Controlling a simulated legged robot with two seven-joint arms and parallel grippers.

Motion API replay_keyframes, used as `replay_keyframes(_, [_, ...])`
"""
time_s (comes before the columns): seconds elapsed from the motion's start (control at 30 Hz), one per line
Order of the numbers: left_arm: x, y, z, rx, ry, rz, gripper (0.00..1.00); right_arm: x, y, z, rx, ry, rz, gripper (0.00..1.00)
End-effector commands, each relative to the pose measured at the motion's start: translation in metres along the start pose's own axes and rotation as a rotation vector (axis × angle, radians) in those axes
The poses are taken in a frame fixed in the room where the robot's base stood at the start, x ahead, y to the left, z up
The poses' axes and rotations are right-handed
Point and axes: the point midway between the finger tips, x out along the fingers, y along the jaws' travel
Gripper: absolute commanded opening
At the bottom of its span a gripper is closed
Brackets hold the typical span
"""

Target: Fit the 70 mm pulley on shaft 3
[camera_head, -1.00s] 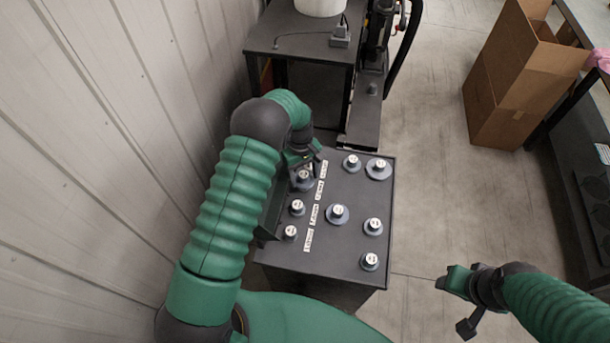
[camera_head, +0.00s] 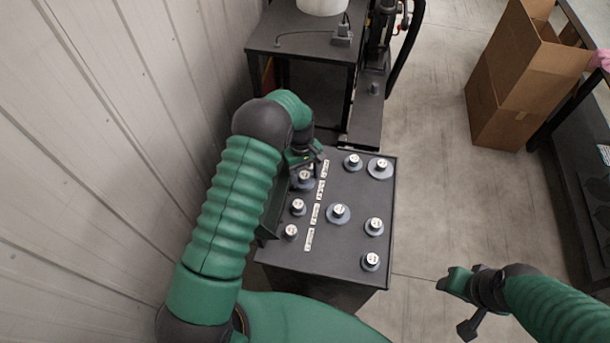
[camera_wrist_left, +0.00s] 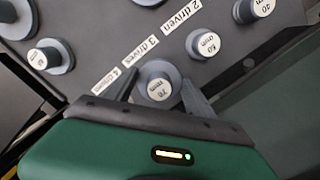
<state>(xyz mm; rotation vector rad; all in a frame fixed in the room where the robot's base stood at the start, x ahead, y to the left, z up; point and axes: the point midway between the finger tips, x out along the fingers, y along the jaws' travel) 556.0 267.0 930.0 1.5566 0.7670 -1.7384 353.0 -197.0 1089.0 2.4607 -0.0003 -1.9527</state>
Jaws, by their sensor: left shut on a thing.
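The 70 mm pulley (camera_wrist_left: 158,84) is a grey disc with a raised, labelled hub. My left gripper (camera_wrist_left: 160,95) is shut on it, one finger on each side of the hub. In the head view my left gripper (camera_head: 308,166) is at the far left part of the dark board, and the pulley (camera_head: 304,179) shows just below it. I cannot tell whether the pulley is clear of the board. White labels, including "3 driven" (camera_wrist_left: 139,51), run beside it. I cannot tell which post is shaft 3. My right gripper (camera_head: 456,281) is off to the right, away from the board.
The dark board (camera_head: 335,256) bears several other pulleys, including the 60 mm one (camera_wrist_left: 204,43) beside the held one and a wide one (camera_head: 338,214) near the middle. A wall (camera_head: 110,130) is close on the left. A black table (camera_head: 300,38) stands behind; a cardboard box (camera_head: 520,80) stands far right.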

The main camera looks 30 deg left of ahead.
Motion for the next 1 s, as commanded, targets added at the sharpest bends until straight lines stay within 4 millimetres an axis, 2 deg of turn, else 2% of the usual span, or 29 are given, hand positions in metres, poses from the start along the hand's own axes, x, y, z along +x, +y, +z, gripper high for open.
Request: replay_keyframes(1.0, [0.016, 0.000, -0.002, 0.000, 0.000, 0.000, 0.18, 0.011, 0.000, 0.003, 0.000, 0.000, 0.000, 0.47])
